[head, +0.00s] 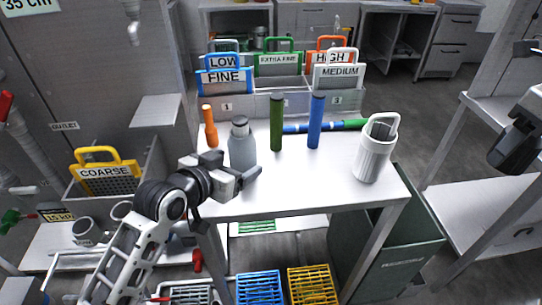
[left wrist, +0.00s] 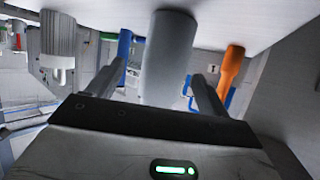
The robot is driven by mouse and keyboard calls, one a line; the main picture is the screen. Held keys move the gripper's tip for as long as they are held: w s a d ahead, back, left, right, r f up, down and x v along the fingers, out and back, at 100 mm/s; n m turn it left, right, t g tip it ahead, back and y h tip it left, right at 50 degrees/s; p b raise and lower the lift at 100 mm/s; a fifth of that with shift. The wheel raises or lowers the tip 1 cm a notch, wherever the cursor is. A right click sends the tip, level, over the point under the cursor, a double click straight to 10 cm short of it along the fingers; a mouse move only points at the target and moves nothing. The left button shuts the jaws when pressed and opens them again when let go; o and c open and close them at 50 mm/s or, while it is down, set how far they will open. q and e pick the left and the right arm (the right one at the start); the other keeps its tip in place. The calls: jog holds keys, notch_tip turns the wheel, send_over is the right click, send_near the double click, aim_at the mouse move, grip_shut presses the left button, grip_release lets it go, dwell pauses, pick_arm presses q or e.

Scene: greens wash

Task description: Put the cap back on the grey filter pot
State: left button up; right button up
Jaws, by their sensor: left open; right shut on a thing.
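The grey filter pot (head: 242,152) stands upright on the white table, left of the middle. Its narrower grey top (head: 240,122) has a darker ring; I cannot tell from here whether that is a bare neck. My left gripper (head: 250,180) is open, low in front of the pot. In the left wrist view the grey pot (left wrist: 170,60) shows beyond and between the two open fingers (left wrist: 155,90). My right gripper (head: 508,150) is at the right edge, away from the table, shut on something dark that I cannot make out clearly. No separate cap is clearly visible.
An orange tube (head: 210,128), a green tube (head: 276,125) and a blue tube (head: 316,122) stand around the pot. A blue-green rod (head: 295,128) lies behind. A white handled pot (head: 373,158) stands right. Labelled sieves (head: 225,82) line the back. The table's front is clear.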

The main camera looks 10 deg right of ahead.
aim_at(244, 156)
pick_arm(q)
jog(key=x, duration=0.5)
jog(key=shift+w+a+r, duration=0.15)
jog(key=shift+w+a, duration=0.1)
jog(key=c, duration=1.2)
